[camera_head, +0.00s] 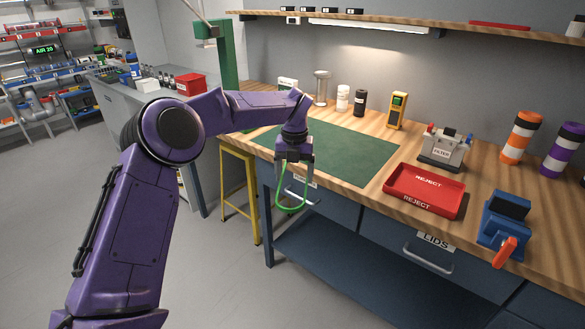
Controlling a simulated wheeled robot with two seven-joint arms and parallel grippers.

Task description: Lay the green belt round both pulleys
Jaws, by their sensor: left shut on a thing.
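My left gripper (294,171) is in front of the workbench's front edge, its fingers pointing down. It is shut on the green belt (291,209), which hangs below the fingers as a loose loop in front of a blue drawer. The belt is clear of the bench top. I cannot make out two pulleys for sure in this view. My right gripper is not in view.
A green mat (345,155) lies bare on the wooden bench. To its right are a red reject tray (424,190), a grey tester (443,150) and a blue vise (503,218) with an orange handle. A yellow stool (238,185) stands left of the gripper.

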